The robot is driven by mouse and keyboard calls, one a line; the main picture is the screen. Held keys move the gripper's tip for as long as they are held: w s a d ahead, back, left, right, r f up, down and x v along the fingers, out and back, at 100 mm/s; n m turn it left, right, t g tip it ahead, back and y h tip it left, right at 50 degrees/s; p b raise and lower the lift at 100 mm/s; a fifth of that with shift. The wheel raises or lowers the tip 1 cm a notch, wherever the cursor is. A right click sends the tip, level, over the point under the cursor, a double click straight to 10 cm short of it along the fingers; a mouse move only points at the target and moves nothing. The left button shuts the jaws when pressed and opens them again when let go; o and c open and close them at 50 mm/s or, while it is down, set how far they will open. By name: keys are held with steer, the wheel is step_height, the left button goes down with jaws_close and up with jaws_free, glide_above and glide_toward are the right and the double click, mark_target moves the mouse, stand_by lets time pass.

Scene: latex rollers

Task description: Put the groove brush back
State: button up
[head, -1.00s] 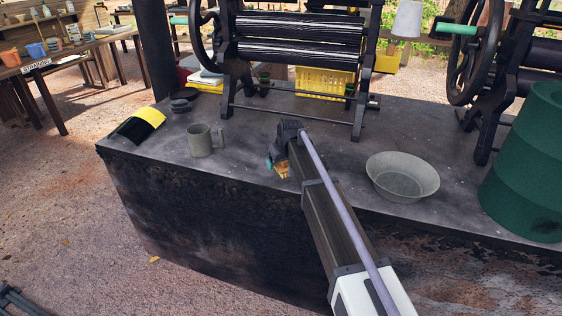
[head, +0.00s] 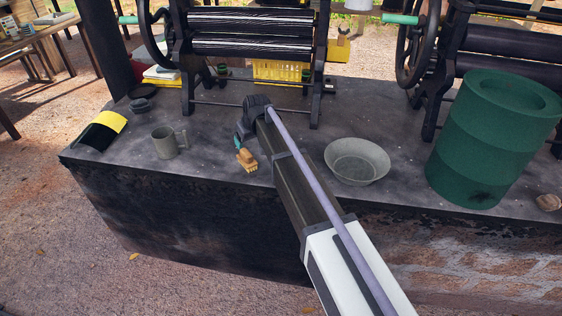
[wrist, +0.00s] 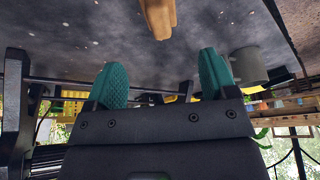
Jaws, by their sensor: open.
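The groove brush (head: 246,160), a tan wooden block, lies on the dark bench top near its front edge. My gripper (head: 238,146) is just beside it at its upper left, with the wrist bent down at the arm's end. In the wrist view the two teal fingers (wrist: 162,78) stand wide apart with nothing between them. The brush (wrist: 160,15) shows at the top of that view, beyond the fingertips and apart from them. Only one end of the brush shows there.
A grey mug (head: 164,142) stands left of the brush and a grey bowl (head: 357,162) stands right of my arm. A green barrel (head: 485,140) is farther right. A roller press (head: 250,45) stands behind, with a yellow crate (head: 280,71). A black-and-yellow piece (head: 100,131) lies at left.

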steer(key=s+d+m+g, duration=0.1)
steer(key=s+d+m, duration=0.1)
steer(key=s+d, duration=0.5)
steer(key=s+d+f+m+g+h, duration=0.1)
steer(key=s+d, duration=0.6)
steer(key=s, duration=0.8)
steer(key=s+d+m+g+h, duration=0.1)
steer(key=s+d+m, duration=0.2)
steer(key=s+d, duration=0.5)
steer(key=s, duration=0.4)
steer(key=shift+f+g, duration=0.2)
steer(key=shift+g, duration=0.2)
